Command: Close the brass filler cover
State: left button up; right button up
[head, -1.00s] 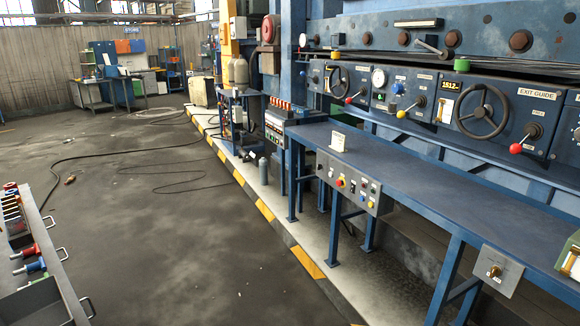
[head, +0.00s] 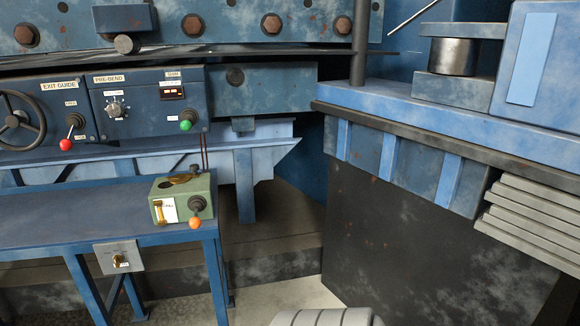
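A green box (head: 203,184) stands on the right end of the blue bench. Its top has a brass-coloured part (head: 180,179) around a dark opening, which looks like the filler. A small dark upright piece (head: 195,168) stands beside it; I cannot tell whether this is the cover or how far it is open. The front carries a white label, a narrow brass fitting (head: 159,212) and a lever with an orange knob (head: 194,223). Neither of my grippers is in view.
The blue bench (head: 85,216) is clear left of the box. A switch plate (head: 119,257) hangs on its front. Behind it are control panels with a red-knobbed lever (head: 66,144) and a green knob (head: 185,125). A large blue machine (head: 400,108) stands at right.

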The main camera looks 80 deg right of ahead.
aim_at(180, 179)
jog(key=z, duration=1.8)
